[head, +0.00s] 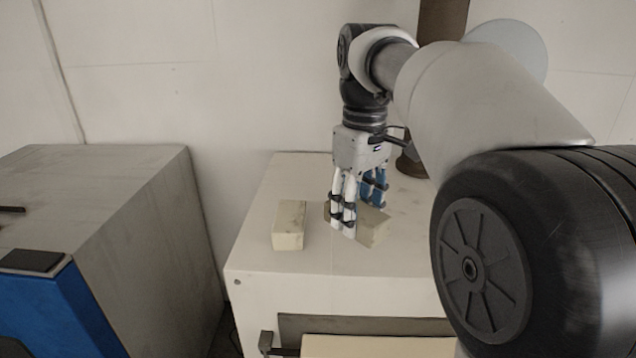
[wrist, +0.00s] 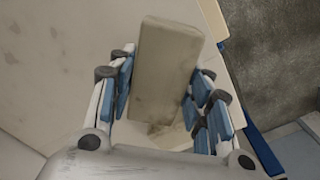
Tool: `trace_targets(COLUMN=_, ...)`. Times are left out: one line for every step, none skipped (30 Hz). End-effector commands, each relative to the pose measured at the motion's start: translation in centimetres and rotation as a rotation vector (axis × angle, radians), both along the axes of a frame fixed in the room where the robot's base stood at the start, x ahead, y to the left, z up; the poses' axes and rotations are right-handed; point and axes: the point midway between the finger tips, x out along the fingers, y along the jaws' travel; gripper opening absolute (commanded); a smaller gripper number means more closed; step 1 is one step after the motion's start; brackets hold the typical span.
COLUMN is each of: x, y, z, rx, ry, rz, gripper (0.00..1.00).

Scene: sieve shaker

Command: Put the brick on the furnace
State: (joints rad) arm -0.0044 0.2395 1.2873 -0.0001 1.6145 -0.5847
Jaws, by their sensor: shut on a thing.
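My gripper (head: 357,215) points down over the top of the white box-shaped unit (head: 285,262), which looks like the furnace. It is shut on a pale, worn brick (head: 372,230), with fingers along its sides. In the wrist view the held brick (wrist: 166,65) lies between the blue-padded fingers of my gripper (wrist: 160,95) and sticks out beyond them. The brick is at or just above the unit's top; I cannot tell if it touches. A second cream brick (head: 289,225) rests on the same top, to the left of my gripper and apart from it.
A grey cabinet with a blue front (head: 100,230) stands at the left, with a narrow gap before the white unit. A dark brown column (head: 443,20) rises behind my arm. The white unit's top is bare in front of the bricks. My arm hides its right part.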

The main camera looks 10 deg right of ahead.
Motion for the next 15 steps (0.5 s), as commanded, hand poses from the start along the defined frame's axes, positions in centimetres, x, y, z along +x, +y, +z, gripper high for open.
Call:
trace_targets(x=1.1, y=-0.2, z=0.2, rx=0.0, ry=0.001, rz=-0.002, gripper=0.12)
trace_targets(x=1.5, y=-0.3, z=0.2, rx=-0.001, ry=0.001, rz=-0.002, gripper=0.12)
trace_targets(x=2.1, y=-0.4, z=0.2, rx=0.0, ry=0.0, rz=-0.002, gripper=0.12)
trace_targets(x=2.4, y=-0.5, z=0.2, rx=0.0, ry=0.0, rz=-0.001, gripper=0.12)
trace_targets(x=2.6, y=-0.6, z=0.1, rx=0.0, ry=0.0, rz=-0.001, gripper=0.12)
trace_targets(x=2.9, y=-0.6, z=0.1, rx=0.001, ry=-0.001, rz=-0.001, gripper=0.12)
trace_targets(x=3.0, y=-0.6, z=0.0, rx=0.001, ry=-0.001, rz=0.0, gripper=0.12)
trace_targets(x=3.0, y=-0.6, z=-0.2, rx=0.0, ry=0.0, rz=0.0, gripper=0.12)
trace_targets(x=3.0, y=-0.6, z=-0.6, rx=0.0, ry=0.0, rz=0.0, gripper=0.12)
trace_targets(x=3.0, y=-0.6, z=-1.1, rx=0.0, ry=0.001, rz=0.0, gripper=0.12)
trace_targets(x=2.9, y=-0.6, z=-1.6, rx=0.0, ry=0.002, rz=0.0, gripper=0.12)
trace_targets(x=2.9, y=-0.6, z=-2.2, rx=0.0, ry=0.001, rz=0.0, gripper=0.12)
trace_targets(x=2.9, y=-0.6, z=-2.6, rx=0.0, ry=0.002, rz=0.0, gripper=0.12)
trace_targets(x=2.9, y=-0.6, z=-2.9, rx=0.0, ry=0.001, rz=0.0, gripper=0.12)
trace_targets(x=2.9, y=-0.6, z=-3.2, rx=-0.001, ry=0.001, rz=0.0, gripper=0.12)
